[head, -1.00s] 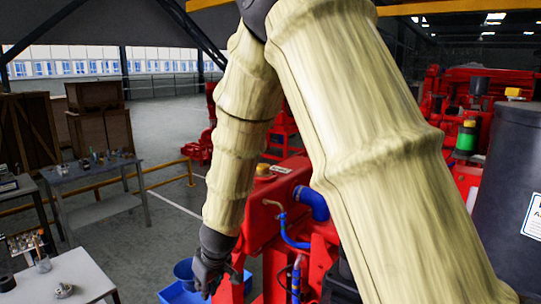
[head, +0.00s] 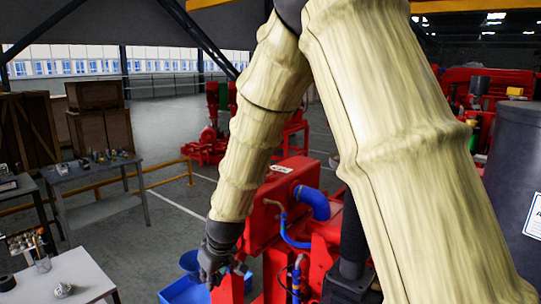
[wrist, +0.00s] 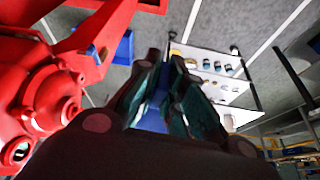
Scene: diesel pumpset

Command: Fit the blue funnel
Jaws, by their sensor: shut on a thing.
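The blue funnel (head: 189,262) shows in the head view just left of my gripper (head: 212,278), partly hidden by it. My gripper is shut on the funnel and holds it above a blue tray (head: 180,292) on the floor. In the wrist view my gripper's dark fingers (wrist: 166,92) close on a blue part of the funnel (wrist: 154,119). Most of the funnel is hidden there by the fingers. The point where the funnel fits cannot be made out.
The red pumpset (head: 268,217) with its blue hose (head: 313,202) stands right of my gripper, close by; it fills the left of the wrist view (wrist: 30,95). A white table (head: 75,272) with small items stands at the left. Open floor (head: 165,235) lies between.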

